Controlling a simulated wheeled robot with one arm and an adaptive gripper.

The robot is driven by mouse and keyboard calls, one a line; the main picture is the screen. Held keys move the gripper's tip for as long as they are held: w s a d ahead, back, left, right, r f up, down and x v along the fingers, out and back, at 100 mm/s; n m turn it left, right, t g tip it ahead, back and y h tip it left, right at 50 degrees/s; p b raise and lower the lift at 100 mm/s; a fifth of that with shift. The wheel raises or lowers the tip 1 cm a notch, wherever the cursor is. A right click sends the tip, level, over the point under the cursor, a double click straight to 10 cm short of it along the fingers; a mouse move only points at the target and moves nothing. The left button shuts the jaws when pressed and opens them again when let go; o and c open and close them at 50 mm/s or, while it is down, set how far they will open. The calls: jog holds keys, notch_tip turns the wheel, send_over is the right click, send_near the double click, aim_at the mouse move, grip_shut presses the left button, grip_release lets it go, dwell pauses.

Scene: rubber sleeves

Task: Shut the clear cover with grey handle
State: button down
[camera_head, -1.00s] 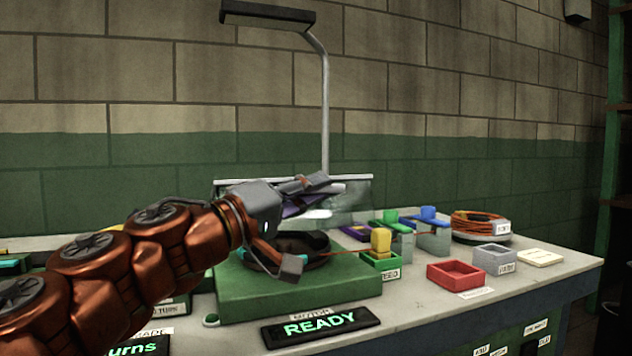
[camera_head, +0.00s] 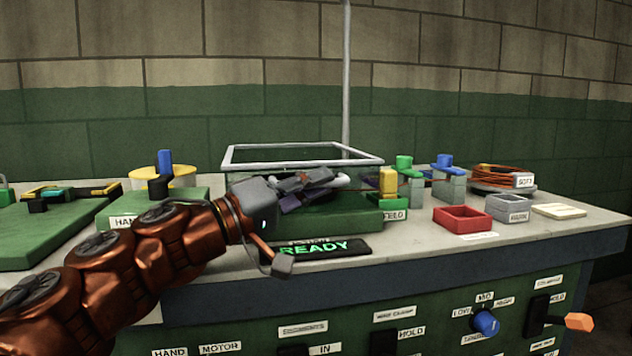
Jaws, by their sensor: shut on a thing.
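The clear cover (camera_head: 262,153), a see-through box with a pale rim, sits low over the green base (camera_head: 365,217) in the middle of the bench. Its top looks about level. Whether its lower edge touches the base is hidden by my arm. My gripper (camera_head: 318,186) is at the cover's front side, shut on the pale grey handle (camera_head: 341,181). The fingers cover part of the handle. The part under the cover is mostly hidden.
A READY sign (camera_head: 318,249) lies in front of the base. A yellow block (camera_head: 388,181), a red tray (camera_head: 462,218), a grey tray (camera_head: 507,207) and a cable coil (camera_head: 495,178) stand to the right. A lamp post (camera_head: 346,80) rises behind.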

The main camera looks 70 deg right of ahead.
jog(key=shift+s+f, duration=0.15)
jog(key=shift+f, duration=0.15)
jog(key=c, duration=1.2)
grip_release()
jog(key=shift+r, duration=0.1)
jog(key=shift+w+a, duration=0.55)
jog(key=shift+w, duration=0.05)
jog(key=shift+v, duration=5.2)
